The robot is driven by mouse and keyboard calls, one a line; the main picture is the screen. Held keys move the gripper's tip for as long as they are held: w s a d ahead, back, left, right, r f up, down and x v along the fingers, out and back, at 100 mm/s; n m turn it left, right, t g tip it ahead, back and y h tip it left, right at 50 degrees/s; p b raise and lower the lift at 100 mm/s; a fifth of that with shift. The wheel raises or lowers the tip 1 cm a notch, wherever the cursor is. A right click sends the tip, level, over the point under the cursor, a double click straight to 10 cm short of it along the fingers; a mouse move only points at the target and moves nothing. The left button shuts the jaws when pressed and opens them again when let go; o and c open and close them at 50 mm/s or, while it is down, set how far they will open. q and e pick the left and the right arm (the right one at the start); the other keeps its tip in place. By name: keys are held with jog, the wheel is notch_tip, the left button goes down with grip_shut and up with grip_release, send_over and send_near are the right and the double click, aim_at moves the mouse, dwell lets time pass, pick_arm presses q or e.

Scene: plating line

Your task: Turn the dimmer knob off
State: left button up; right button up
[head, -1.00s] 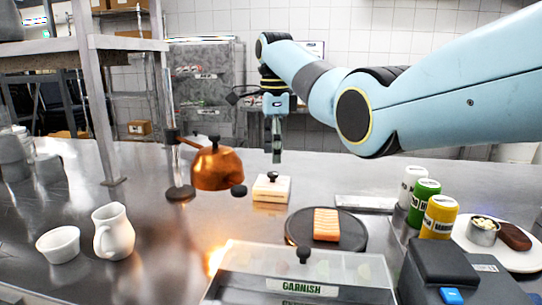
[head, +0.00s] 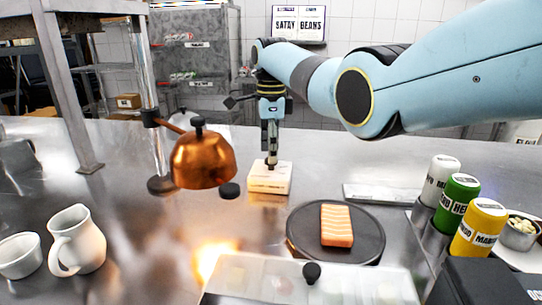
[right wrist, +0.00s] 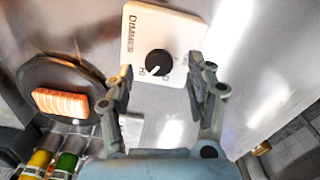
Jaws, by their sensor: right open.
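The dimmer is a cream box (head: 262,186) on the steel counter, with a black knob on top; the gripper partly hides the knob in the head view. In the right wrist view the box (right wrist: 178,28) reads "DIMMER" and its black round knob (right wrist: 156,64) has a white pointer line. My right gripper (head: 271,150) points down just above the box. In the right wrist view its open fingers (right wrist: 160,78) stand on either side of the knob, with gaps to it. Whether the fingertips are level with the knob is hard to tell. My left gripper is out of view.
A copper lamp (head: 203,160) hangs left of the dimmer on a stand. A dark round plate (head: 300,240) with a salmon piece (head: 337,226) lies in front to the right. A clear-lidded garnish box (head: 360,285) is nearest. Several labelled bottles (head: 462,200) stand right.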

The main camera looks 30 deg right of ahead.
jog(key=shift+f, duration=1)
jog(key=shift+c, duration=0.3)
grip_shut()
